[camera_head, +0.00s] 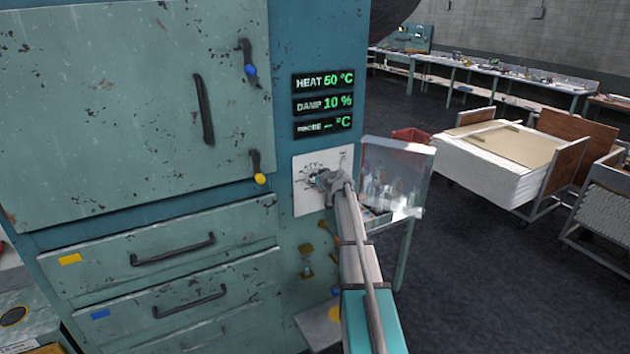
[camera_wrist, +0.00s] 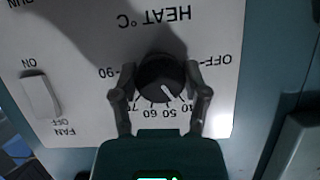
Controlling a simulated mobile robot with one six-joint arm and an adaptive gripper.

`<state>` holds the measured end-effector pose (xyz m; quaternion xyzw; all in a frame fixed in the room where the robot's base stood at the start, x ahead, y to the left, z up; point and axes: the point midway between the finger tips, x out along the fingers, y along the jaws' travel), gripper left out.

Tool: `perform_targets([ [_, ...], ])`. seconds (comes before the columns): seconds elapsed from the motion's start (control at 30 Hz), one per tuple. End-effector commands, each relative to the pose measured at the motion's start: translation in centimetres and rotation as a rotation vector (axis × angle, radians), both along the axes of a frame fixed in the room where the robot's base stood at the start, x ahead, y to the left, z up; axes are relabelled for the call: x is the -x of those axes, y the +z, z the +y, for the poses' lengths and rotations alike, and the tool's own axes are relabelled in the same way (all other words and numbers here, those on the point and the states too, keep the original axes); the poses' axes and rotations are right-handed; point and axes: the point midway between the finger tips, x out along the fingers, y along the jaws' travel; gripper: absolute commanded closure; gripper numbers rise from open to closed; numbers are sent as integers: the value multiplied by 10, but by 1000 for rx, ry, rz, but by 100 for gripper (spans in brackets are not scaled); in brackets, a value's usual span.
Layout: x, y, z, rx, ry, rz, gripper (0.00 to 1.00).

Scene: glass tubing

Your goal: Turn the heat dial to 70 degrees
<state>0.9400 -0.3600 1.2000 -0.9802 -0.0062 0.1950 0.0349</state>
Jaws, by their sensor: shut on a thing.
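The heat dial (camera_wrist: 160,84) is a round black knob on a white panel, seen upside down in the wrist view. Its white pointer mark slants to the lower right, near the 50 label. My gripper (camera_wrist: 160,70) has one finger on each side of the dial and is shut on it. In the head view my gripper (camera_head: 328,184) is against the white control panel (camera_head: 308,203) and hides the dial. The heat readout (camera_head: 324,80) above shows 50 °C.
Below it are the damp readout (camera_head: 323,103) at 10 % and a third readout (camera_head: 323,125) with dashes. A fan switch (camera_wrist: 40,93) is on the same panel. A clear-sided bin (camera_head: 397,178) stands close right of my arm. Cabinet drawers (camera_head: 165,250) are at left.

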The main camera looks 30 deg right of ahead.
Motion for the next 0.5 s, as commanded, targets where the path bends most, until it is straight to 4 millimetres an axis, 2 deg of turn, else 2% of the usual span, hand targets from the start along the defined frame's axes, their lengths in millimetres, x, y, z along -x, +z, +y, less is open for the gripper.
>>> perform_targets([
  [0.27,-1,-1,-1,-72,-1,-2,89],
  [0.5,-1,-2,-1,-224,1,-1,89],
])
